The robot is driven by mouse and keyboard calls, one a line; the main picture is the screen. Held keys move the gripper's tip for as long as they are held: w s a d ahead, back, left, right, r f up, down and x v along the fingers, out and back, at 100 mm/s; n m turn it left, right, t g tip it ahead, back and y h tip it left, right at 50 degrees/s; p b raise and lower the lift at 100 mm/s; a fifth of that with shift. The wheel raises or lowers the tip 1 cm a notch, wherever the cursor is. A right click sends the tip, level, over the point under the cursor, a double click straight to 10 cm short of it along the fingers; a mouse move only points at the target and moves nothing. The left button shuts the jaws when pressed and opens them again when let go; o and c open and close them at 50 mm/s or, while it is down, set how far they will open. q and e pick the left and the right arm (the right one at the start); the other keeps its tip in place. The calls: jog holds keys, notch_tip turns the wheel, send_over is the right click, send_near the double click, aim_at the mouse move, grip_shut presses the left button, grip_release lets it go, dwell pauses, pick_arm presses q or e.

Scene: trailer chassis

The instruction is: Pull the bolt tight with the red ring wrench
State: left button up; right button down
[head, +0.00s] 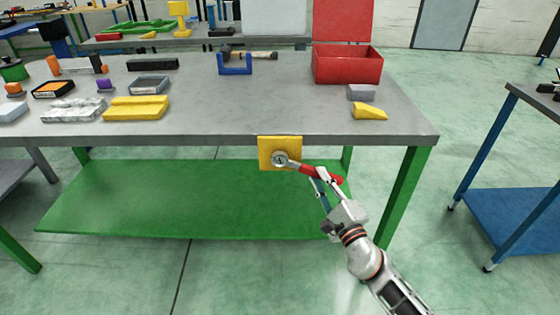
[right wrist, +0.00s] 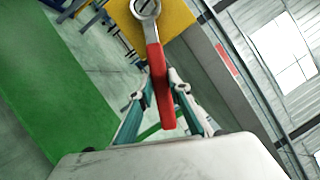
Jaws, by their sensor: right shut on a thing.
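The red ring wrench (head: 309,169) has its ring around the bolt (head: 280,160) on the yellow plate (head: 267,146) at the table's front edge. Its handle slopes down to the right. My right gripper (head: 329,180) is shut on the red handle. In the right wrist view the wrench (right wrist: 158,85) runs up between the fingers of my gripper (right wrist: 161,90), with its ring at the bolt on the yellow plate (right wrist: 175,15). Whether the bolt is tight cannot be told. My left gripper is not in view.
The grey tabletop (head: 230,100) holds a red open box (head: 347,66), a blue stand (head: 235,68), yellow blocks (head: 136,108) and other parts. A green lower shelf (head: 180,200) lies below. A blue cart (head: 520,210) stands at right. The floor around my right arm looks clear.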

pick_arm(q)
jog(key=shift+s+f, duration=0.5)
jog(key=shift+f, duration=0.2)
pick_arm(e)
jog(key=shift+f, duration=0.1)
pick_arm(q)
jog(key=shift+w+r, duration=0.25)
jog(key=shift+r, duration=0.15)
